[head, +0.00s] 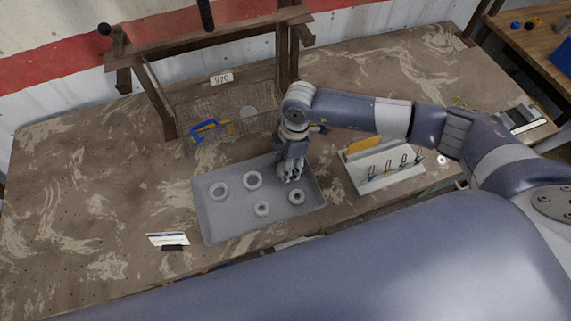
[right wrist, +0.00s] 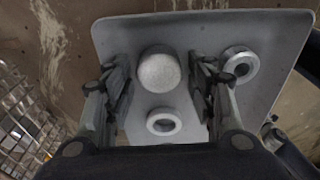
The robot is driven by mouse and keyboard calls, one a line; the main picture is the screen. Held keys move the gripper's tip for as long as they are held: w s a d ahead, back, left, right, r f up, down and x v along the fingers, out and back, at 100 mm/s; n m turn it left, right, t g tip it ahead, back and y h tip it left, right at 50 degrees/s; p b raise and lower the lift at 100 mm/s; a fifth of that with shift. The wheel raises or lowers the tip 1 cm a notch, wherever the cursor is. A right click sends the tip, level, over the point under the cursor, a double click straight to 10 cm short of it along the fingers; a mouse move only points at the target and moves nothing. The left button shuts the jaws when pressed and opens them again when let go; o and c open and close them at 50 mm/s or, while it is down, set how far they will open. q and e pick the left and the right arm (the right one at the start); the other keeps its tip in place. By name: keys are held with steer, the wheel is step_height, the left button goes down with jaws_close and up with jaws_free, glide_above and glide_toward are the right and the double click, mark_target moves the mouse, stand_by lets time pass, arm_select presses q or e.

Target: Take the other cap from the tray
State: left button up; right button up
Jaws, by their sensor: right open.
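The grey tray (head: 225,222) lies on the worn bench and holds several pale rings. A pale, solid round cap (right wrist: 159,70) sits on the tray between the fingers of my right gripper (right wrist: 160,88); a gap shows on both sides. In the head view my right gripper (head: 290,178) is low over the tray's back right part and hides the cap. The fingers are open and empty. A ring (right wrist: 164,122) lies beside the cap, and another ring (right wrist: 240,64) is right of the right finger. My left gripper is not in view.
A wire basket (head: 225,103) stands behind the tray, with a blue-handled thing (head: 209,128) and a pale disc (head: 248,113). A white stand (head: 385,172) with several small tools is to the right. A card (head: 168,239) stands at front left. The bench's left side is clear.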

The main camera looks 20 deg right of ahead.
steer(key=shift+f, duration=0.55)
steer(key=c, duration=0.7)
steer(key=shift+c, duration=0.2)
steer(key=shift+r, duration=0.15)
